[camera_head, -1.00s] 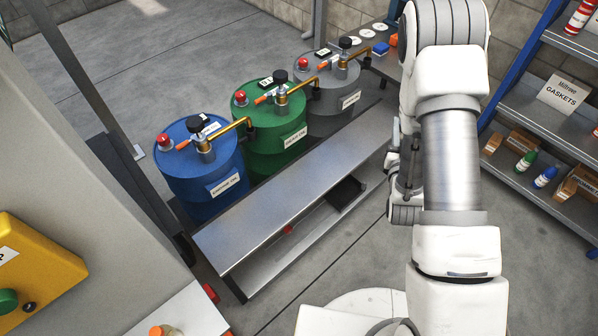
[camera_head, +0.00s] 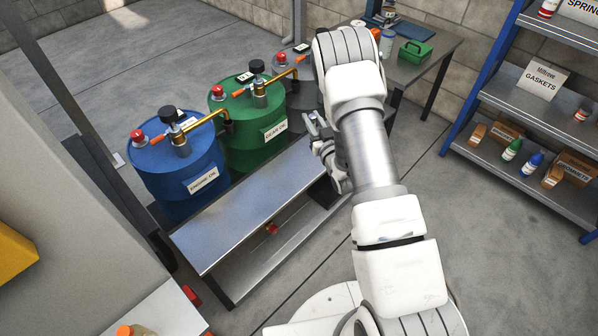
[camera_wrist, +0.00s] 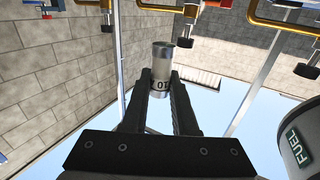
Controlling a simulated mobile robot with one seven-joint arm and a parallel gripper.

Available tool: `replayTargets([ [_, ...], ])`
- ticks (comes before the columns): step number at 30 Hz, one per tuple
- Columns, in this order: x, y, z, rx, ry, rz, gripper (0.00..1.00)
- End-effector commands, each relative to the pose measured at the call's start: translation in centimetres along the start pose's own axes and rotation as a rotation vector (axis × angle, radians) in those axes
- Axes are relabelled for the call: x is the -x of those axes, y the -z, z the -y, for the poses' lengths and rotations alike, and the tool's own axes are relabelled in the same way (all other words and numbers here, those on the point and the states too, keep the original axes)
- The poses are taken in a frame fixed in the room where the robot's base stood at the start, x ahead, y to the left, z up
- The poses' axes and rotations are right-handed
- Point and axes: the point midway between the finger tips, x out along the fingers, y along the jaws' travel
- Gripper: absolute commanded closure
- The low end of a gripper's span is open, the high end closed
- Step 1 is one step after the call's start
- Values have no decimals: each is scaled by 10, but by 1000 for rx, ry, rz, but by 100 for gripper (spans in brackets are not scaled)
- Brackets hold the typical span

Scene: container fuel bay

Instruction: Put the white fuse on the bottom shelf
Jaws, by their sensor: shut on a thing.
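My gripper (camera_wrist: 160,82) is shut on a short pale metallic cylinder, which I take to be the white fuse (camera_wrist: 161,55). It has a dark band with partly readable lettering and shows upright between the fingers in the wrist view. In the head view my gripper (camera_head: 316,130) is beside the right end of the metal bench, and the fuse cannot be made out there. The bench has a top (camera_head: 245,205) and a lower shelf (camera_head: 262,258). A separate blue-framed rack on the right has a low shelf (camera_head: 500,172); I cannot tell which one the task means.
A blue drum (camera_head: 178,170) and a green drum (camera_head: 255,120) with taps stand behind the bench. A small red object (camera_head: 271,228) lies on its lower shelf. Bottles and boxes partly fill the rack's low shelf. Floor (camera_head: 420,150) is clear between bench and rack.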

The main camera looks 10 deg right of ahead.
Motion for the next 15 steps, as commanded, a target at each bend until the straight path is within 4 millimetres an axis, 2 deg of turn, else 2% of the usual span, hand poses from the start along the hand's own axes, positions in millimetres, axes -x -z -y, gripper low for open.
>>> replayTargets([
  [1, -10, -35, -11, 0, 18, -1, 100],
  [6, -36, -95, -35, 0, 99, -2, 100],
  [9, -45, -123, -49, 1, 137, -1, 100],
  [12, -51, -142, -59, -1, 164, 0, 100],
  [15, -54, -153, -66, 0, 181, -2, 100],
])
